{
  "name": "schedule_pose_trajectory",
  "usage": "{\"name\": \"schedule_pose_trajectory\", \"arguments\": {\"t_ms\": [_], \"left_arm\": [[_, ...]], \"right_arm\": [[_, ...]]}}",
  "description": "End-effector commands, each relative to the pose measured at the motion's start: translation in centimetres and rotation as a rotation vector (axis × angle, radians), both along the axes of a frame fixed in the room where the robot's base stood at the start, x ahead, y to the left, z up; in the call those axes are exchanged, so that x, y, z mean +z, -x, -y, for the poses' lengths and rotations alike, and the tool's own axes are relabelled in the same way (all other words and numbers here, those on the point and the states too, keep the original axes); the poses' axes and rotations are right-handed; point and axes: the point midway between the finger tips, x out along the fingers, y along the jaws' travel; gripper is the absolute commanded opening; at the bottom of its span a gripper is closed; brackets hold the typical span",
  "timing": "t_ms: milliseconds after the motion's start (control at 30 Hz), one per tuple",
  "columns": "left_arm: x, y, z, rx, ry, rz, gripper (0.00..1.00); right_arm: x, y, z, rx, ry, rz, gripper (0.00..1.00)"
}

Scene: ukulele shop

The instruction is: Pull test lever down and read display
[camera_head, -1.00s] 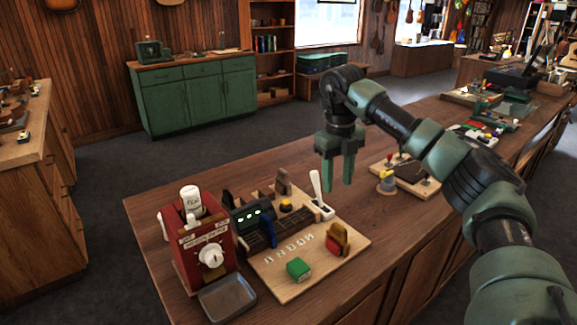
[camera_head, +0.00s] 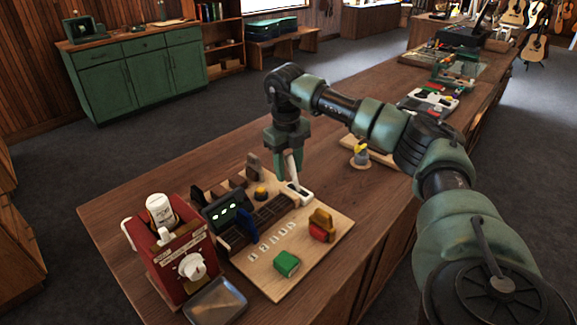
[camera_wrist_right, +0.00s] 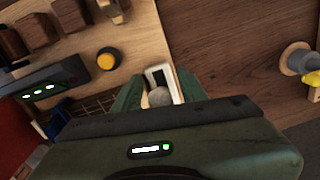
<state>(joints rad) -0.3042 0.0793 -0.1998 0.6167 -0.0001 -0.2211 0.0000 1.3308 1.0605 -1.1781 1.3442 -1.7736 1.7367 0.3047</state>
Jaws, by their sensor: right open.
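The white test lever (camera_head: 292,187) stands in its white slotted base at the back right corner of a light wooden board (camera_head: 275,280). My right gripper (camera_head: 289,168) points down over the lever. In the right wrist view its two open fingers (camera_wrist_right: 158,92) stand on either side of the lever's round grey-white top (camera_wrist_right: 158,97). Whether a finger touches the lever cannot be told. The dark display box (camera_head: 226,208) at the board's left shows small lit green marks, also in the right wrist view (camera_wrist_right: 42,93); they are too small to read. My left gripper is not in view.
On the board are a yellow button (camera_head: 261,193), a green block (camera_head: 286,263) and a red and yellow piece (camera_head: 321,225). A red box with a white knob (camera_head: 192,267) and a grey tray (camera_head: 215,302) stand at the left.

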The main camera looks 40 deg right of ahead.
Motion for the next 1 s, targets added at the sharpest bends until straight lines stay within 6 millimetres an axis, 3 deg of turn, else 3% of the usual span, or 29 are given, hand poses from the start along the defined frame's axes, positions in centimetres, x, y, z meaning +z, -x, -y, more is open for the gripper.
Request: {"name": "schedule_pose_trajectory", "arguments": {"t_ms": [333, 467, 500, 1000], "left_arm": [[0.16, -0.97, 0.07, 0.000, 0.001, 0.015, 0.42], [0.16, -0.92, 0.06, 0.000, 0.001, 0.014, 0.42], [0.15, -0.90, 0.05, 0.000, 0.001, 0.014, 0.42], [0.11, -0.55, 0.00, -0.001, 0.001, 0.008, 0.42]], "right_arm": [[-0.51, -0.01, 0.05, 0.000, 0.000, 0.002, 0.39], [-0.50, -0.01, 0.03, 0.000, 0.000, 0.001, 0.03], [-0.49, -0.01, 0.03, 0.000, 0.000, 0.002, 0.00], [-0.44, -0.04, 0.02, -0.001, -0.001, 0.002, 0.00]]}}
